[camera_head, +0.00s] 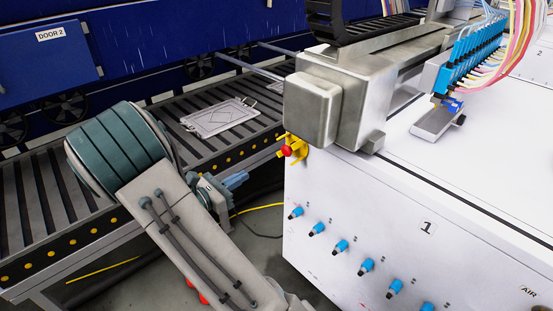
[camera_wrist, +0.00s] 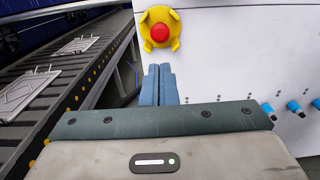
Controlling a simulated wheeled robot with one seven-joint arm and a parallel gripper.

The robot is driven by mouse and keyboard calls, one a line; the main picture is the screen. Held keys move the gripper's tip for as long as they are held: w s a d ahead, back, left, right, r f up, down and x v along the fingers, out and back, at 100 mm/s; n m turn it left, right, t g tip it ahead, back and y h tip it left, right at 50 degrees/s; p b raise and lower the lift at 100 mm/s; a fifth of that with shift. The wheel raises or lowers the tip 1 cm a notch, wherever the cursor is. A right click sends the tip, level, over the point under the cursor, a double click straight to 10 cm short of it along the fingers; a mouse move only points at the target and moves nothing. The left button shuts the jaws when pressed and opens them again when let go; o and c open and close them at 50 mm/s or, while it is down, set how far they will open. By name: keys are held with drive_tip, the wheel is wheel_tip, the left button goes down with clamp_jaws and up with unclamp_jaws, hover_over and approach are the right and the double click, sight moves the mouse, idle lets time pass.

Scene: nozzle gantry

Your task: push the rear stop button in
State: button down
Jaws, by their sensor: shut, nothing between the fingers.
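The stop button is a red cap in a yellow guard with lobes. In the head view the stop button (camera_head: 286,150) sits on the left edge of the white cabinet, below the steel block. In the wrist view the stop button (camera_wrist: 160,32) is at top centre, facing the camera. My gripper (camera_head: 238,180) is to the left of the button in the head view, apart from it. In the wrist view the blue fingers of my gripper (camera_wrist: 159,84) are closed together and empty, and their tips show below the button. No contact shows.
The white cabinet (camera_head: 345,210) has a row of blue fittings (camera_head: 340,246) along its side. A roller conveyor (camera_head: 60,200) with flat metal plates (camera_head: 220,117) runs along the left. A blue machine (camera_head: 150,40) stands behind. A gap lies between conveyor and cabinet.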

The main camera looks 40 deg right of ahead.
sight(284, 152)
drive_tip(key=d, duration=0.4)
drive_tip(key=d+b, duration=0.1)
drive_tip(key=d, duration=0.4)
drive_tip(key=w+d+b, duration=0.1)
drive_tip(key=d, duration=0.4)
drive_tip(key=shift+w, duration=0.1)
